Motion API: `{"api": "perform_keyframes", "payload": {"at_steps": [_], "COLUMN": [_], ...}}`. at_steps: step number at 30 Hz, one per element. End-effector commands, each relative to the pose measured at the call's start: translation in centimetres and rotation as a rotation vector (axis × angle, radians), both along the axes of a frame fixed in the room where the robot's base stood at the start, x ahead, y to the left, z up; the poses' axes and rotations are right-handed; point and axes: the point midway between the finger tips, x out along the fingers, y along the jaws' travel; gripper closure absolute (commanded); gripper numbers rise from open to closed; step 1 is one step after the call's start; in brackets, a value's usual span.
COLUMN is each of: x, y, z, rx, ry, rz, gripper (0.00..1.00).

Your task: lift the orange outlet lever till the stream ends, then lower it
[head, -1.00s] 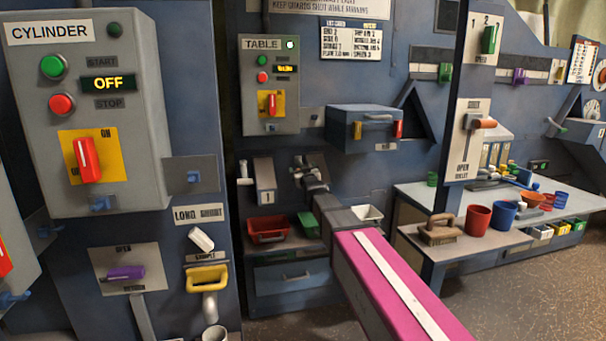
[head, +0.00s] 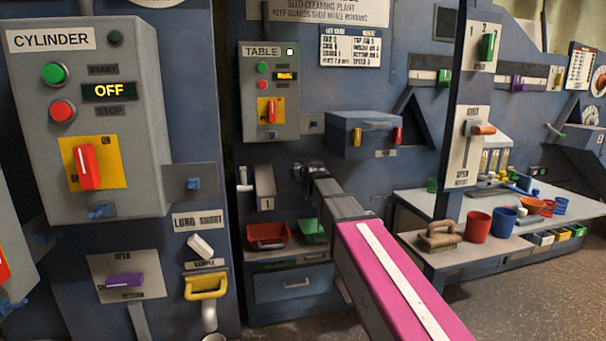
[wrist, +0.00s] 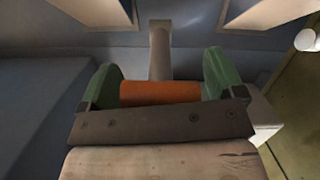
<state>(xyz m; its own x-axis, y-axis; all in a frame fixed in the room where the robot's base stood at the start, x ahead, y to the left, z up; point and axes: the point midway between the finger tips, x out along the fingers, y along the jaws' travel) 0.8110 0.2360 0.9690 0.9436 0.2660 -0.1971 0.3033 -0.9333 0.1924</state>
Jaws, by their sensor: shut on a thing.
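In the wrist view, the orange lever grip (wrist: 160,93) lies crosswise between the green fingers of my gripper (wrist: 158,92), which are shut on it. A grey lever arm (wrist: 160,52) runs away from the grip. In the head view my gripper (head: 308,168) is at the blue machine wall, right of the plate marked 1 (head: 264,188). The held grip is hidden there behind my own arm. No stream can be made out in either view.
A red bin (head: 267,236) and a green bin (head: 312,231) stand below my gripper. A blue box (head: 362,134) juts out at upper right. Another orange-tipped handle (head: 484,129) is on a post panel. The bench (head: 480,245) holds a brush and cups.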

Motion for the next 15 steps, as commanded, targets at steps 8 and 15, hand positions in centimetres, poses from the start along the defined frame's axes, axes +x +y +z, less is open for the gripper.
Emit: {"api": "perform_keyframes", "payload": {"at_steps": [8, 15], "x": [0.6, 1.0], "y": [0.1, 0.2], "z": [2.0, 3.1], "rx": [-0.049, -0.055], "ry": [0.179, 0.202], "rz": [-0.003, -0.003], "gripper": [0.54, 0.54]}}
